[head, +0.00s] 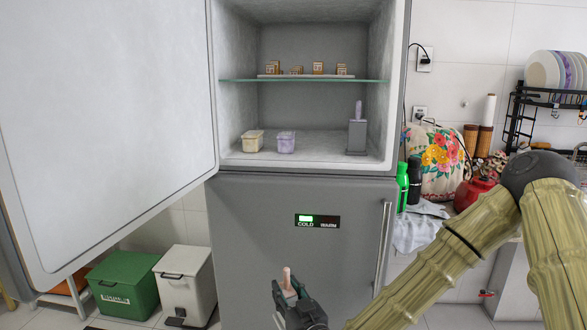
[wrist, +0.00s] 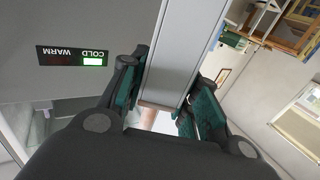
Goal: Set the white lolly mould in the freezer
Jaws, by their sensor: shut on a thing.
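The white lolly mould (wrist: 180,55) is between the fingers of my gripper (wrist: 166,98), a pale block filling the gap in the wrist view. In the head view my gripper (head: 299,309) is low, in front of the fridge's lower door. The mould's pinkish top (head: 287,280) sticks up there; its body is mostly hidden by the gripper. The freezer (head: 310,160) is the open upper compartment, above and beyond my gripper. On its floor stand a cream tub (head: 253,141), a lilac tub (head: 286,142) and a grey mould with a purple top (head: 356,137).
The freezer door (head: 105,110) stands wide open to the left. A glass shelf (head: 300,81) with several small brown items crosses the freezer. Its floor is clear between the lilac tub and grey mould. Bins (head: 187,277) stand lower left; a cluttered counter lies right.

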